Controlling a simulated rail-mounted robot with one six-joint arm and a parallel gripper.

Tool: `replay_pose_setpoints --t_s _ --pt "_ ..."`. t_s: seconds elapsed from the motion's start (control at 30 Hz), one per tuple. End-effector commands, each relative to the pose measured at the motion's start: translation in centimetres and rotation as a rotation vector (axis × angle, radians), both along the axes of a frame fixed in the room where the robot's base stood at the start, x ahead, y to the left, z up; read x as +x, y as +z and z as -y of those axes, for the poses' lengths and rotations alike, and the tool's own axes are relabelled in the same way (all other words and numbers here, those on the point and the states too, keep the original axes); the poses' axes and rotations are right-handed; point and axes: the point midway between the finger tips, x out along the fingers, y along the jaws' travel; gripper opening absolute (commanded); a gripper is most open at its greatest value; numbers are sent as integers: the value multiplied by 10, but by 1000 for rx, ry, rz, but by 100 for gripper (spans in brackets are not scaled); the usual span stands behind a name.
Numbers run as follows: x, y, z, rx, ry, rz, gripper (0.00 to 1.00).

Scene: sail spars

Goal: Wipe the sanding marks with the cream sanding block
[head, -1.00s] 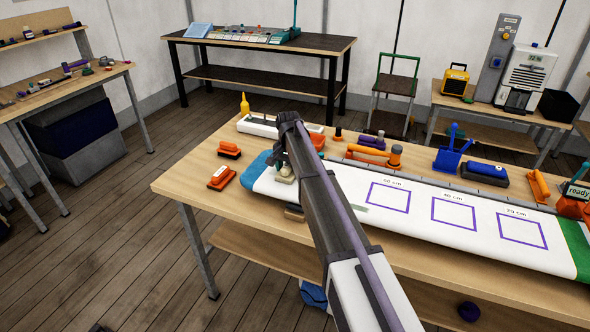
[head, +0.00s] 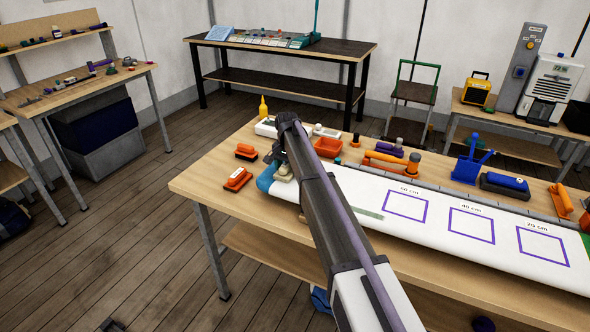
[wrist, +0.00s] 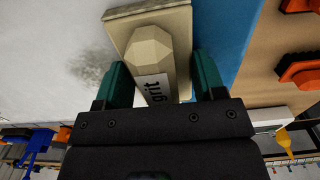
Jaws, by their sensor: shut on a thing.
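My gripper (wrist: 162,82) is shut on the cream sanding block (wrist: 150,50), one teal finger on each side of its faceted knob. The block has a white label reading "grit". In the head view the block (head: 284,174) is at the blue-tipped left end of the long white sail board (head: 345,190), partly hidden by my arm. I cannot tell whether it touches the surface. In the wrist view a grey smudged sanding mark (wrist: 95,65) shows on the white surface left of the block. Other marks may be hidden behind my arm.
Orange blocks (head: 238,179) lie on the table left of the board. An orange tray (head: 328,147), an orange-handled tool (head: 390,163) and a blue caddy (head: 470,165) stand behind it. Purple squares (head: 405,206) mark the board. A greenish strip (head: 366,212) lies on it.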

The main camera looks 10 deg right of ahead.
Motion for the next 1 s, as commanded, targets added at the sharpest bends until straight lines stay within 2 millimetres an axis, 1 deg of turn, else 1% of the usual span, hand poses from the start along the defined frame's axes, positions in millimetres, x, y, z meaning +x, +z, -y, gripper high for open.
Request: replay_pose_setpoints --t_s 0.1,0.2,0.33,0.37,0.63,0.7,0.87,1.0 --pt "1 0 -2 0 0 0 44" --pt "1 -5 -2 0 0 0 45" --pt "-1 -3 0 0 -1 -1 45" --pt "-2 -3 1 -1 -1 -2 41" --pt "-18 -1 26 -3 -3 -3 41" --pt "-20 -1 29 -2 -2 -2 41" --pt "-20 -1 31 -2 -2 -2 41" --pt "-26 -1 39 -1 -4 -2 41"
